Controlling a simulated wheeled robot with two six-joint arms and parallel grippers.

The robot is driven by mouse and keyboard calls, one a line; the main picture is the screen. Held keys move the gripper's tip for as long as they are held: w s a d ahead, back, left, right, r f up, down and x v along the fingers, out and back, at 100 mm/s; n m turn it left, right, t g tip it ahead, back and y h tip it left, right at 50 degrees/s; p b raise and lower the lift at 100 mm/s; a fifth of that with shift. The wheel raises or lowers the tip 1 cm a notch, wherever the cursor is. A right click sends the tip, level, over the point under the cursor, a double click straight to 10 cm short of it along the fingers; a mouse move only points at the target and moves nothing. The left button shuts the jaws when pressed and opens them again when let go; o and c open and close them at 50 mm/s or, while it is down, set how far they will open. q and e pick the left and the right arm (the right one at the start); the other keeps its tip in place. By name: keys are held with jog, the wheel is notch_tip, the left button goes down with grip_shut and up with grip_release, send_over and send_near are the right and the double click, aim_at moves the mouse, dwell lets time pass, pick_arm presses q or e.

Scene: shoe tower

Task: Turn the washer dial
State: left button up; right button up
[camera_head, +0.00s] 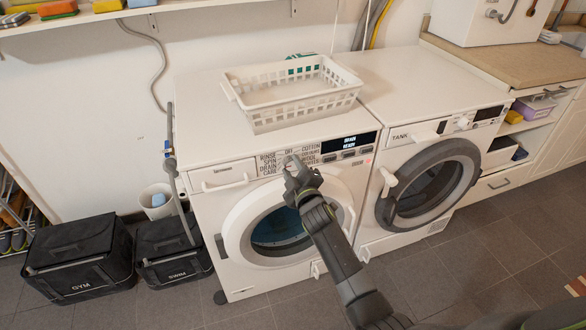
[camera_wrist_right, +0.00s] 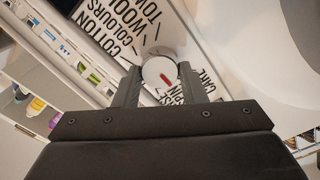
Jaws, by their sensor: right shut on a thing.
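The white washer (camera_head: 225,200) stands in the middle of the head view, with program words printed around its dial. The round white dial (camera_wrist_right: 160,73) has a red mark and shows between my right gripper's fingers in the right wrist view. My right gripper (camera_head: 291,166) is at the washer's front panel, its two fingers on either side of the dial and shut on it. In the head view the gripper hides most of the dial. The display (camera_head: 349,143) right of the dial reads "DRAIN" and "READY". My left gripper is not in view.
A white basket (camera_head: 293,100) stands on the washer. A second machine (camera_head: 400,75) marked TANK stands to the right. Black bags marked GYM (camera_head: 80,262) and SWIM (camera_head: 165,250) are on the floor at left. The washer's round door (camera_head: 240,235) is below my right gripper.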

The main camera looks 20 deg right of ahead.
aim_at(291, 164)
jog(key=o, duration=1)
jog(key=shift+s, duration=0.25)
jog(key=s+p, duration=0.1)
jog(key=s, duration=0.1)
jog(key=s+p, duration=0.1)
jog(key=p, duration=0.1)
jog(key=shift+s+r, duration=0.2)
jog(key=shift+s, duration=0.2)
jog(key=s+p, duration=0.2)
jog(key=s, duration=0.2)
jog(key=s+p, duration=0.1)
jog(key=s, duration=0.3)
jog(key=s+p, duration=0.2)
jog(key=s, duration=0.3)
jog(key=shift+d+f+p, duration=0.25)
jog(key=shift+p, duration=0.1)
